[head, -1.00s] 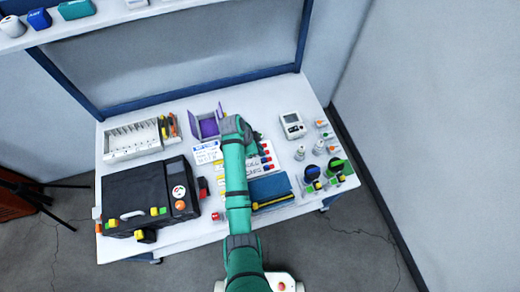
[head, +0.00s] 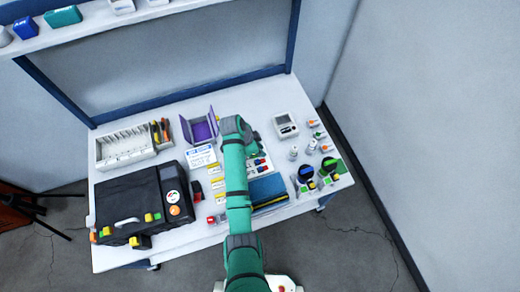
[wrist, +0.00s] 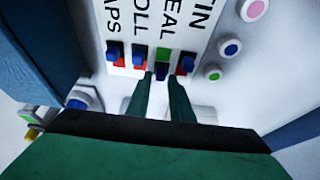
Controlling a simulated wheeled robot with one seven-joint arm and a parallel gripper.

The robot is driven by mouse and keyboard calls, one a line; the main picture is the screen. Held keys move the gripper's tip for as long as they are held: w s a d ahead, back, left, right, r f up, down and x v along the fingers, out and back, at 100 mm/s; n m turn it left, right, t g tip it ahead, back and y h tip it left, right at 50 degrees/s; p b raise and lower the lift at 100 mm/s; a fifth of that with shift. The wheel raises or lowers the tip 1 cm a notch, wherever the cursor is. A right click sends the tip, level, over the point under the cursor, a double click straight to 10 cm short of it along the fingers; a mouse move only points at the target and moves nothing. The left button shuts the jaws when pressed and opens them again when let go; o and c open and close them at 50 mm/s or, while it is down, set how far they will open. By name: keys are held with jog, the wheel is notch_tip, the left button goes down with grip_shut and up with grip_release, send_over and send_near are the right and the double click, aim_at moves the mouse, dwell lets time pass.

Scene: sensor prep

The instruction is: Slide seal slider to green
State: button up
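The slider panel is a white board (wrist: 120,18) with black lettering, in the wrist view. The seal slider (wrist: 161,69) is a dark blue knob between my gripper's fingertips. Green (wrist: 163,53) shows in its slot on the far side of the knob. The neighbouring sliders have their blue knobs at the far end with red showing on the near side. My gripper (wrist: 161,76) has one finger on each side of the seal knob, and the knob fills the gap. In the head view my arm hides the gripper and much of the panel (head: 262,150).
A black case (head: 125,205) stands on the left of the white table. A purple box (head: 200,130) and a white device (head: 285,125) lie behind the panel. A blue pad (head: 268,187) is in front, and knobs (head: 305,173) stand at the right.

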jog(key=shift+a, duration=0.1)
jog(key=v, duration=1)
jog(key=shift+r, duration=0.4)
